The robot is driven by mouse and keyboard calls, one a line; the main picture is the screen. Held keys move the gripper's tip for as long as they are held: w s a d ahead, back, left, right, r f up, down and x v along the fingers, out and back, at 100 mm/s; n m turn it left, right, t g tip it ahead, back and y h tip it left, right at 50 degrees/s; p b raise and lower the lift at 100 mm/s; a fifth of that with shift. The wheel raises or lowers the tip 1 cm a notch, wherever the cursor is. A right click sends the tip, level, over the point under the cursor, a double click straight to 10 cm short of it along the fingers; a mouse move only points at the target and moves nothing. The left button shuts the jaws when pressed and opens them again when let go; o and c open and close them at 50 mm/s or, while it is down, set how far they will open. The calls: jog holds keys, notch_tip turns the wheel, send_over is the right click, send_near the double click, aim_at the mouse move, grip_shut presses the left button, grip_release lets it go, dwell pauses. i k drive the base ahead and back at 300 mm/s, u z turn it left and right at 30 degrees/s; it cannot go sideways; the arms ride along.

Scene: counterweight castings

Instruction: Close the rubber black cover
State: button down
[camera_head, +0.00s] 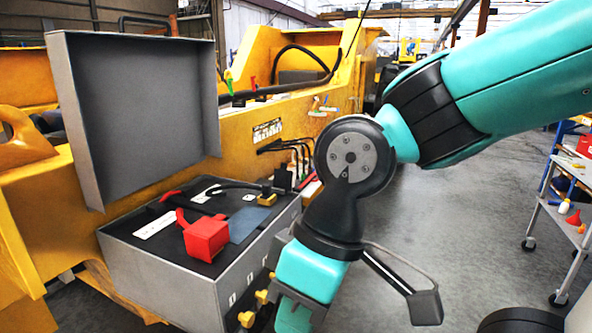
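A grey box (170,271) on the yellow machine has a raised lid (140,115) with a dark inner face, standing upright and open. The box's top is a black panel with a red block (206,237) on it. I cannot tell for sure which part is the rubber black cover; the lid's dark face is the largest cover-like part. My arm comes down in front, right of the box. A dark finger-like part (425,307) on a thin linkage shows beside my wrist, apart from the lid. The other finger is not visible, so the opening cannot be judged.
Yellow knobs (247,319) stick out at the box's front. Black hoses and a lever (229,80) are on the yellow machine (330,100) behind. A shelf cart (572,215) stands at far right. The grey floor between is clear.

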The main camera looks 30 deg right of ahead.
aim_at(282, 178)
jog(key=z, duration=0.55)
jog(key=k, duration=1.2)
jog(key=z, duration=0.85)
jog(key=i, duration=1.55)
jog(key=u, duration=0.95)
jog(key=i, duration=0.7)
jog(key=u, duration=0.4)
